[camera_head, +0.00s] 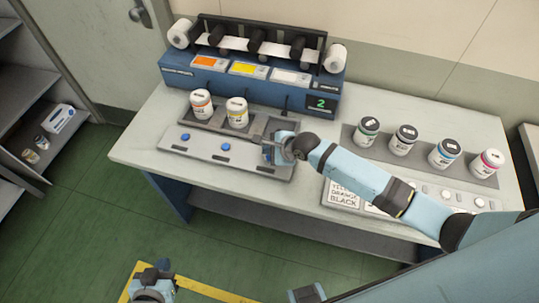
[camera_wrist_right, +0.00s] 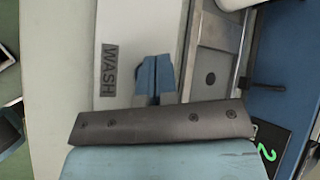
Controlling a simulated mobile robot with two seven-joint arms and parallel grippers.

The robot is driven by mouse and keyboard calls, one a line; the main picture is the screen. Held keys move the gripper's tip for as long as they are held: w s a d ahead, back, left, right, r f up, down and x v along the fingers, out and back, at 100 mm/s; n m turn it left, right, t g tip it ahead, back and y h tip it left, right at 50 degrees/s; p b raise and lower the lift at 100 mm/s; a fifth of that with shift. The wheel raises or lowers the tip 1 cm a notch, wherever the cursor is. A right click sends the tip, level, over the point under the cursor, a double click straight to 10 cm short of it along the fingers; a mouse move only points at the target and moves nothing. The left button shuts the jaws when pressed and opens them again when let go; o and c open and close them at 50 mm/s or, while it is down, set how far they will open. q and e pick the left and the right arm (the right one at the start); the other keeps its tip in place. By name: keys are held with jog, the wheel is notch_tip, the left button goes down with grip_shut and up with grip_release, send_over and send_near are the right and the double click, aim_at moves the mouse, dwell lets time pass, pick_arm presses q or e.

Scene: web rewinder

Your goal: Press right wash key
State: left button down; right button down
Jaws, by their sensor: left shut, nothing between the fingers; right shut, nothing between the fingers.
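A light grey wash panel (camera_head: 205,151) lies along the front of the table, with two blue round keys showing, the left key (camera_head: 185,137) and the middle key (camera_head: 224,146). The right key is hidden under my right gripper (camera_head: 268,152), which is shut and empty over the panel's right end. In the right wrist view its blue fingers (camera_wrist_right: 154,74) are together above the panel, beside a dark WASH label (camera_wrist_right: 110,70). I cannot tell whether the tips touch a key. My left gripper (camera_head: 155,272) is shut and low over the floor, away from the table.
Two jars, with orange (camera_head: 201,104) and yellow (camera_head: 237,112) labels, stand in a tray behind the panel. The blue rewinder (camera_head: 255,95) shows a green 2 on its display (camera_head: 321,103). Several more jars stand in a grey tray (camera_head: 362,151) at the right, behind my right arm.

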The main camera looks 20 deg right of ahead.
jog(key=shift+r+p, duration=2.5)
jog(key=shift+p, duration=0.3)
jog(key=shift+f, duration=0.1)
jog(key=shift+s+a+f, duration=0.1)
jog(key=shift+s, duration=0.15)
jog(key=s+n, duration=0.1)
jog(key=s, duration=0.1)
jog(key=s+f+n, duration=0.1)
jog(key=s+n, duration=0.1)
jog(key=s+a+n+t, duration=0.1)
jog(key=s+n, duration=0.1)
jog(key=shift+a+f, duration=0.1)
jog(key=shift+f, duration=0.25)
jog(key=s+n, duration=0.5)
jog(key=shift+s+f+t, duration=0.15)
jog(key=shift+t, duration=0.25)
jog(key=s+d+r+n+t+h, duration=0.1)
jog(key=s+d+n, duration=0.4)
jog(key=s+n, duration=0.7)
jog(key=shift+s+t+h, duration=0.25)
jog(key=shift+t+h, duration=0.25)
jog(key=shift+h, duration=0.3)
